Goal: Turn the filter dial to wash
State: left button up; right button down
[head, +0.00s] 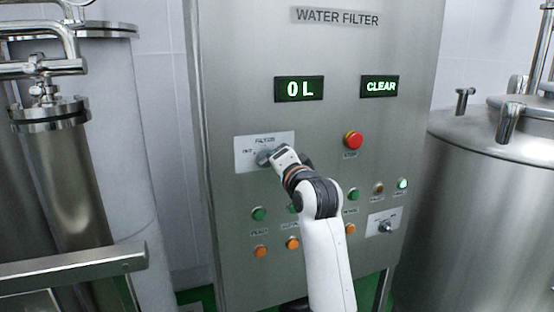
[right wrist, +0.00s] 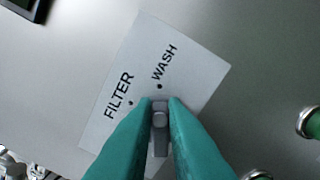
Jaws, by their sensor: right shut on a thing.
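The filter dial (head: 263,158) is a small grey knob on a white label plate (head: 281,137) on the steel panel. My right gripper (head: 272,156) reaches it from the lower right. In the right wrist view, the teal fingertips of that gripper (right wrist: 160,103) are closed on both sides of the dial (right wrist: 160,118). The plate (right wrist: 190,62) there reads FILTER and WASH, each with a small dark dot. The visible end of the dial points toward the dot by WASH. The fingers hide part of the dial and plate. My left gripper is not in view.
The WATER FILTER panel (head: 330,55) shows "0 L" (head: 299,89) and "CLEAR" (head: 380,86). A red stop button (head: 353,139) and several green and orange buttons sit around my arm. A second knob (head: 385,227) is lower right. Steel tanks stand on both sides.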

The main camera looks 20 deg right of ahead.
dwell(0.3)
jog(key=c, duration=1.5)
grip_release()
jog(key=shift+o, duration=0.2)
jog(key=shift+s, duration=0.1)
jog(key=s+b, duration=0.4)
jog(key=s, duration=0.8)
jog(key=shift+d+b, duration=0.25)
jog(key=shift+b, duration=0.15)
jog(key=shift+w, duration=0.1)
